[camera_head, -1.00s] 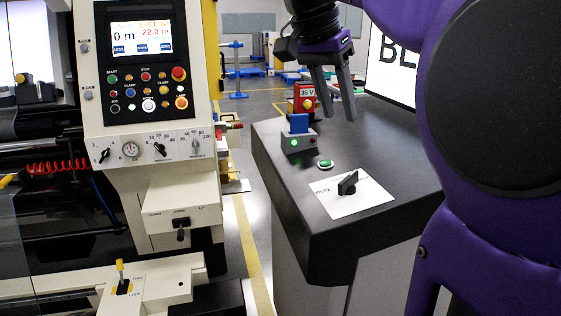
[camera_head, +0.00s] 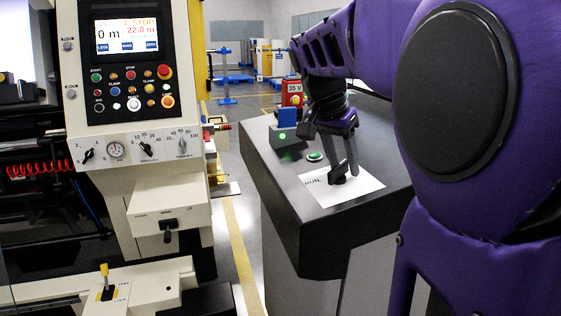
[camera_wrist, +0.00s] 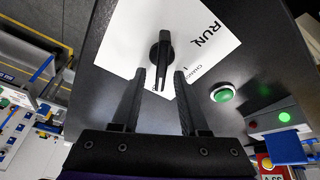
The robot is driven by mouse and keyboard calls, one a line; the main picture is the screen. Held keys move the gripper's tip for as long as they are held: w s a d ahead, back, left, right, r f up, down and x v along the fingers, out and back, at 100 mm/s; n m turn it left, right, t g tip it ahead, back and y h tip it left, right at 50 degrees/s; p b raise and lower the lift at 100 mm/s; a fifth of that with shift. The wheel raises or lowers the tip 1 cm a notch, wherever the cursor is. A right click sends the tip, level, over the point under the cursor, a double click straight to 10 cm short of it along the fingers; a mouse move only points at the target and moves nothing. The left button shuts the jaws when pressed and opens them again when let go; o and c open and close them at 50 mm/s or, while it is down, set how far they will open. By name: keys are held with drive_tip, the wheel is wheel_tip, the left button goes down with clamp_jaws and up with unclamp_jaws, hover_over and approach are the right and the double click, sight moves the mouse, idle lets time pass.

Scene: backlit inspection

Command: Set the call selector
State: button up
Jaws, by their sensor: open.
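The selector is a black knob (camera_wrist: 161,50) on a white card (camera_wrist: 125,33) lettered "RUN" on the dark pedestal top. In the head view the knob (camera_head: 338,176) is partly hidden by my gripper (camera_head: 345,170), which points down at it. In the wrist view my gripper (camera_wrist: 163,85) is open, with one finger to each side of the knob's pointer end. Gaps show between the fingers and the knob in that view; in the head view I cannot tell whether they touch.
A green button (camera_head: 315,156) sits beside the card. A machine control panel (camera_head: 130,62) stands to the left.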

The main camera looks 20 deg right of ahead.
clamp_jaws()
